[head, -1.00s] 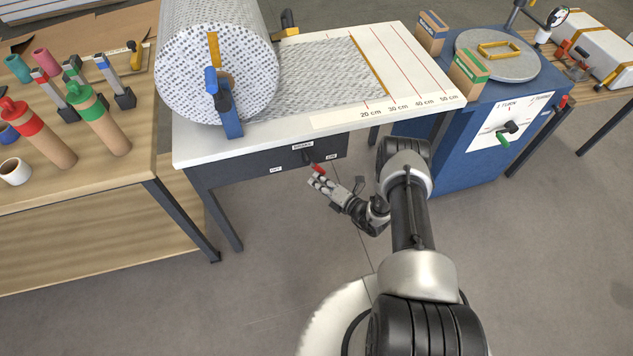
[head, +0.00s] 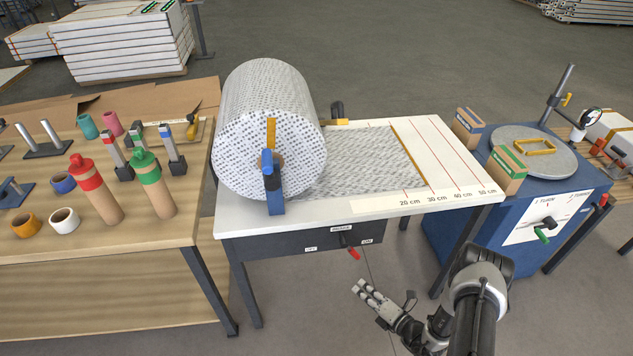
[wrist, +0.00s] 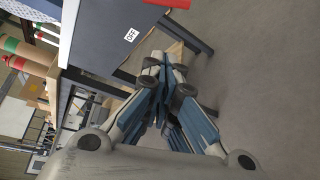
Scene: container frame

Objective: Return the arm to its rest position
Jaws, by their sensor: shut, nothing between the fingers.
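My gripper (head: 366,291) is in the lower right of the head view, over the floor in front of the roll table. It is apart from the table and holds nothing. In the wrist view the fingers (wrist: 165,75) are together at the tips, with the dark table front (wrist: 100,35) beyond them. The red-tipped brake lever (head: 353,252) on the table front is a little above and left of the gripper in the head view. My arm runs down to the bottom right of the head view.
The table (head: 340,208) carries a large patterned roll (head: 250,155). The blue turntable cabinet (head: 470,225) stands to the right. A wooden bench (head: 110,245) with red and green bottles (head: 100,192) stands left. Grey floor (head: 310,310) is open in front of the table.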

